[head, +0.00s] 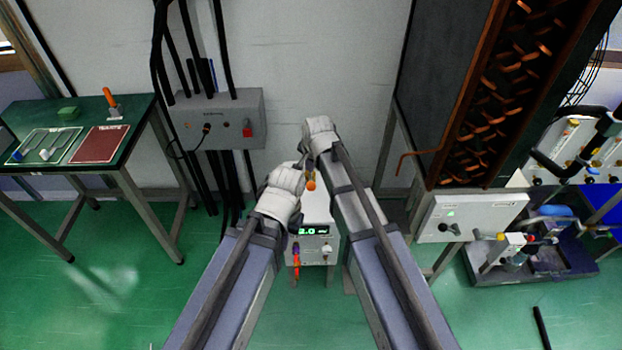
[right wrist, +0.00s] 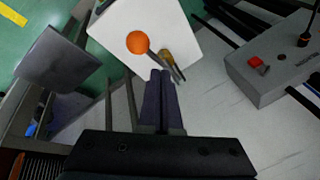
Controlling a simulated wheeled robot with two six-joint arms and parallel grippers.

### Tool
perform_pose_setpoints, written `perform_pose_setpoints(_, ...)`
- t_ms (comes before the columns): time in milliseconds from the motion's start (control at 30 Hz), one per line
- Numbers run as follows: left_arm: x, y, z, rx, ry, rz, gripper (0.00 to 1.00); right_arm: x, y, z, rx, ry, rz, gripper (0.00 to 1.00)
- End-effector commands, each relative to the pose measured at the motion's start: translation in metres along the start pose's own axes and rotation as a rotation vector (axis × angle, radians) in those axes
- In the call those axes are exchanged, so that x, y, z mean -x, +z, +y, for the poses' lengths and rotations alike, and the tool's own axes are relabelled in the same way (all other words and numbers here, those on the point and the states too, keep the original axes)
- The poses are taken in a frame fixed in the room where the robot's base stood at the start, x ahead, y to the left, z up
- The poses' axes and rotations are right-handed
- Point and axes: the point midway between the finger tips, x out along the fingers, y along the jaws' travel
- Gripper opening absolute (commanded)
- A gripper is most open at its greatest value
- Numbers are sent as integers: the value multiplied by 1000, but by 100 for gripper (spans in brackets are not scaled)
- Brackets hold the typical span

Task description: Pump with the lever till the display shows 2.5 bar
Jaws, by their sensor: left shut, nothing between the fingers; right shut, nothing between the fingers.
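The white pump unit (head: 318,252) stands on the floor between my arms. Its green-lit display (head: 312,231) appears to read 2.0. The lever's orange ball knob (head: 311,184) shows between my two grippers; the right wrist view shows it as an orange ball (right wrist: 138,42) on a thin dark rod. My right gripper (right wrist: 161,74) is shut and empty, its fingertips close to the rod and apart from the ball in the picture. My left gripper (head: 298,170) is shut and empty, left of the knob. Whether either touches the lever cannot be told. My arms hide part of the unit.
A grey wall box (head: 218,118) with a red button and cables is behind on the left. A green table (head: 135,135) stands at left. A dark cabinet with copper coils (head: 520,60) and a grey control box (head: 470,212) are at right. Floor in front is clear.

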Motion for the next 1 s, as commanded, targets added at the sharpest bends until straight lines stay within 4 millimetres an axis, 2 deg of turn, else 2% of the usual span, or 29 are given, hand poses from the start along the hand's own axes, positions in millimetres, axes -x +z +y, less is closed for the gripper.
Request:
perform_pose_setpoints(33,10,1,-1,0,0,0,0,8,-4,-5,0,0,0,0)
perform_pose_setpoints(333,33,2,-3,0,0,0,0,26,-18,-18,0,0,0,0)
perform_pose_setpoints(1000,32,2,-3,0,0,0,0,25,-18,-18,0,0,0,0)
